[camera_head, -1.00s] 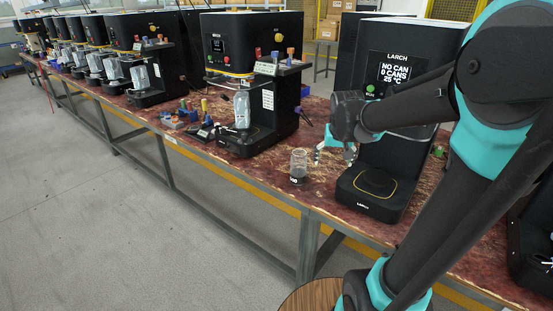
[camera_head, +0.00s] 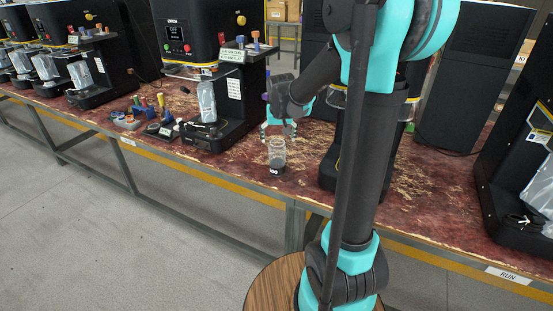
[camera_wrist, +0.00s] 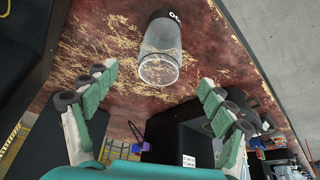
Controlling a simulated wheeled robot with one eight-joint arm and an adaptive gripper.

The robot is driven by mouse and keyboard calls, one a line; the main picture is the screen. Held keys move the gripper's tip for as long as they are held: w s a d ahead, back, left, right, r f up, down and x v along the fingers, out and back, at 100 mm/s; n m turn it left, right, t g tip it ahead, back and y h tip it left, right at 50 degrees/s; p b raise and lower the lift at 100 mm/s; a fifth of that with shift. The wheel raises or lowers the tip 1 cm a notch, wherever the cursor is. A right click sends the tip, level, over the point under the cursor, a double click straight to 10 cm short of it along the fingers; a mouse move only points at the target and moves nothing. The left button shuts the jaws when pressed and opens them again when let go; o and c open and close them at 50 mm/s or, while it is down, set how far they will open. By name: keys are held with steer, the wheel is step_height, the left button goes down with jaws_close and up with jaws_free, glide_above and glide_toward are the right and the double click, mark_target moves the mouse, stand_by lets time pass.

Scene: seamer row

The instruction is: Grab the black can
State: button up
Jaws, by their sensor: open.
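The only loose can-like object near my gripper is a clear jar (camera_head: 277,153) with a black bottom band and white marking. It stands upright on the worn red bench top (camera_head: 232,160), near its front edge. In the wrist view the jar (camera_wrist: 160,52) lies ahead of the fingertips, roughly centred between them, with its clear end nearest.
A black machine (camera_head: 208,45) with a clear bag-like container (camera_head: 206,101) stands left of the jar. Small coloured items (camera_head: 150,115) lie farther left. My arm hides much of the machine right of the jar. Another black machine (camera_head: 515,170) stands at far right.

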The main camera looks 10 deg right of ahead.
mark_target(277, 151)
steer(key=shift+x, duration=4.75)
steer(key=shift+s, duration=0.1)
steer(key=c, duration=1.1)
